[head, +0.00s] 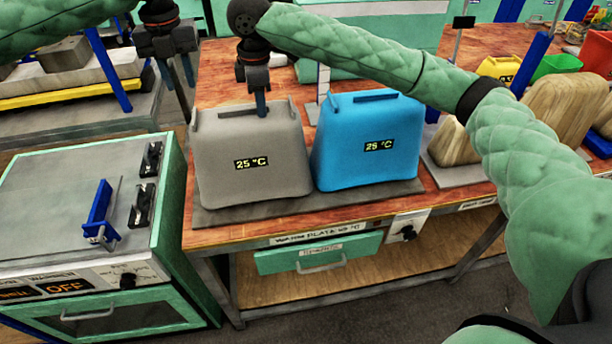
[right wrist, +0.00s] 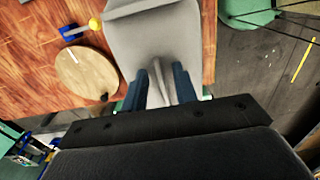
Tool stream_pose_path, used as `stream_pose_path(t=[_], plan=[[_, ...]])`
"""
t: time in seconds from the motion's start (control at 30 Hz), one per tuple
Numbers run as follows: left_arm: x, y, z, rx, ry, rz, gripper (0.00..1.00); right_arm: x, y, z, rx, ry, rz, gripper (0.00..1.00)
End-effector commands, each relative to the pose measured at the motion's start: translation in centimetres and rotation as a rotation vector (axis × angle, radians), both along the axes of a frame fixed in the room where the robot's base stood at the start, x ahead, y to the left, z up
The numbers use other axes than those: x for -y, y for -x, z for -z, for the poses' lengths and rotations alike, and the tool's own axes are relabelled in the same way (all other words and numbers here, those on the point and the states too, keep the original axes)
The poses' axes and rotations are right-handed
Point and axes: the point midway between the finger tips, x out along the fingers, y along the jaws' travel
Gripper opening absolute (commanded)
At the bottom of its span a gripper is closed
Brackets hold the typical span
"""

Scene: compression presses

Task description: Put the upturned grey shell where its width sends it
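The grey shell (head: 250,172), marked 25 °C, stands on a dark plate (head: 225,216) near the bench's front edge, with a low rib on top. My right gripper (head: 261,108) points down at that rib. My left gripper (head: 177,82) hangs empty to the left of the shell, fingers apart.
A blue shell (head: 367,155), also marked 25 °C, stands close on the right. A green press (head: 85,200) reading OFF stands at left. Wooden shells (head: 560,108) stand farther right. A round wooden piece (right wrist: 85,72) lies on the bench in the right wrist view.

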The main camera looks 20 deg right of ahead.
Motion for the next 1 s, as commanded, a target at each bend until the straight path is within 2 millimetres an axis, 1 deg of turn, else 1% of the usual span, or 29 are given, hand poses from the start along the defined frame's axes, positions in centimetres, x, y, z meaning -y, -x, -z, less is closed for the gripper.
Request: stream_pose_path(t=[0.03, 0.13, 0.27, 0.37, 0.47, 0.8, 0.9, 1.0], plan=[[0.0, 0.0, -0.7, 0.002, 0.0, 0.0, 0.29, 0.0, 0.0, 0.0, 0.0, 0.0, 0.0, 0.29], [0.0, 0.0, -1.7, 0.002, 0.0, 0.0, 0.29, 0.0, 0.0, 0.0, 0.0, 0.0, 0.0, 0.29], [0.0, 0.0, -2.3, 0.0, 0.0, 0.0, 0.29, 0.0, 0.0, -0.1, 0.0, 0.0, 0.0, 0.29], [0.0, 0.0, -2.4, 0.0, 0.0, 0.0, 0.29, 0.0, 0.0, -0.7, 0.001, 0.0, 0.0, 0.29], [0.0, 0.0, -2.4, 0.0, 0.0, 0.0, 0.29, 0.0, -0.1, -1.9, 0.002, 0.0, -0.001, 0.29], [0.0, 0.0, -2.4, 0.0, 0.0, 0.0, 0.29, 0.0, -0.1, -8.3, 0.002, -0.002, 0.001, 0.29], [0.0, 0.0, -2.4, 0.0, 0.0, 0.0, 0.29, 0.0, -0.1, -9.8, 0.001, 0.0, 0.0, 0.29], [0.0, 0.0, -2.3, 0.0, 0.0, 0.0, 0.29, 0.0, -0.1, -10.9, 0.001, -0.001, 0.0, 0.29]])
